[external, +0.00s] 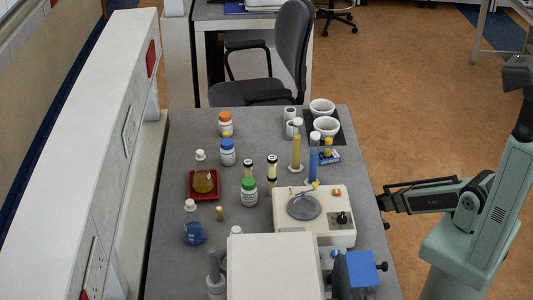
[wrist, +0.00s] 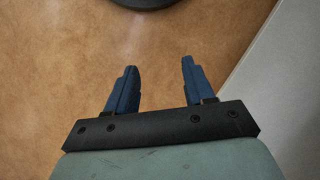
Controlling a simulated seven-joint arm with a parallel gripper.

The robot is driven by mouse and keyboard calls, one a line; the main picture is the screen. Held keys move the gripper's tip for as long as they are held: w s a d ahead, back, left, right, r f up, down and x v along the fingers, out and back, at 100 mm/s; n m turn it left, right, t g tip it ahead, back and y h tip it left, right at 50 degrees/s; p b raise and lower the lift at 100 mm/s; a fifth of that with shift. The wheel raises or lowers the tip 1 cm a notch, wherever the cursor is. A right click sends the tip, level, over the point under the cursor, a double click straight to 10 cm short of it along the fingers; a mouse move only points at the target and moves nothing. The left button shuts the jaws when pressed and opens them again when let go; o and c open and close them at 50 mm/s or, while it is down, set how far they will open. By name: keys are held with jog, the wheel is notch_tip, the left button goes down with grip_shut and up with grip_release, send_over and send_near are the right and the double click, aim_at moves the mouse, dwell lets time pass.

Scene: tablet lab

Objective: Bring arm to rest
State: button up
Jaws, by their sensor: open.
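My gripper shows in the wrist view (wrist: 158,88), with its two blue fingers spread apart and nothing between them. It points down over the brown floor, beside the pale grey table side. In the external view my arm (external: 432,195) reaches left from its base at the right, and its dark end is at the right edge of the table (external: 365,175). The fingertips are not clear in the external view.
A balance (external: 325,225) with a round pan stands near my arm. Several bottles, cylinders and white mortars (external: 327,127) stand on the table. A blue clamp block (external: 358,270) is at the front right. A chair (external: 290,50) is behind.

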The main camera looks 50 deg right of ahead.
jog(key=s+a+g, duration=0.1)
jog(key=s+a, duration=0.1)
jog(key=s, duration=0.6)
jog(key=s+a+n, duration=0.1)
jog(key=s+a, duration=0.2)
jog(key=s, duration=0.6)
jog(key=shift+s+r+g+h, duration=0.2)
jog(key=shift+r+g+h, duration=0.05)
jog(key=shift+g+h, duration=0.15)
jog(key=shift+a, duration=0.1)
